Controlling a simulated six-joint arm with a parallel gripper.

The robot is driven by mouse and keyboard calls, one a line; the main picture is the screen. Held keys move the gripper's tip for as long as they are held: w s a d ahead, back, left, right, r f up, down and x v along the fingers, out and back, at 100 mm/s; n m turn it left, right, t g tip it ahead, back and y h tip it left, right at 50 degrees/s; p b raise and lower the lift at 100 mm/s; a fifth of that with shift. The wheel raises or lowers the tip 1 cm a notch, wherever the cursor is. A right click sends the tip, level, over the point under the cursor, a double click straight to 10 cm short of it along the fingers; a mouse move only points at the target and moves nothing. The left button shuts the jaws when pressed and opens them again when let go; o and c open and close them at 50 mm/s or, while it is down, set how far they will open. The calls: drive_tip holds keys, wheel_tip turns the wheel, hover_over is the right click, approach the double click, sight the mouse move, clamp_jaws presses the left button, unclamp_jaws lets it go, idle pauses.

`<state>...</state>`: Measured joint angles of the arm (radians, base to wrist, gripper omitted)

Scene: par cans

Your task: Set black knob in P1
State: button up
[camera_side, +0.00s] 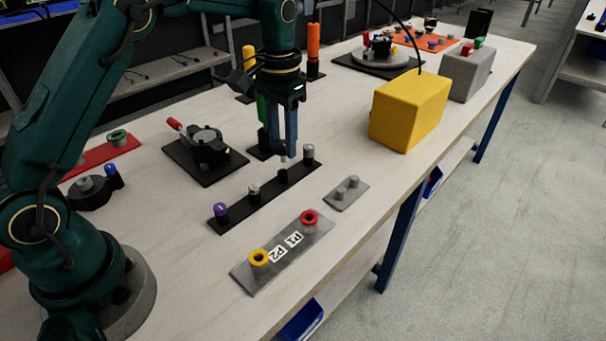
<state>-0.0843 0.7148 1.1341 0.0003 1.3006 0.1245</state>
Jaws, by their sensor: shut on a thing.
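My gripper (284,150) points down over the black strip (237,214), above the third post from the left. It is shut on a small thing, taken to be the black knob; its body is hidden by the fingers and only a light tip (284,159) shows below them. I cannot tell whether this tip touches the post (283,176). The grey plate (262,275) in front carries the P1 label (294,239) beside a red ring (310,217) and the P2 label (276,255) beside a yellow ring (259,257).
The strip also bears a purple knob (221,209), a pale knob (254,190) and a grey knob (308,151). A small grey plate (345,193) with two pegs lies to the right. A yellow box (409,111) stands behind it. A black fixture (206,147) is at left.

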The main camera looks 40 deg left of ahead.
drive_tip(key=s+d+r+m, duration=0.1)
drive_tip(key=s+d+m, duration=0.35)
drive_tip(key=d, duration=0.65)
drive_tip(key=shift+s+f, duration=0.2)
drive_tip(key=shift+f, duration=2.4)
drive_tip(key=shift+f, duration=0.15)
drive_tip(key=o, duration=0.7)
drive_tip(key=shift+o, duration=0.2)
drive_tip(key=o, duration=0.6)
drive_tip(key=shift+c, duration=0.2)
drive_tip(key=shift+r, duration=2.6)
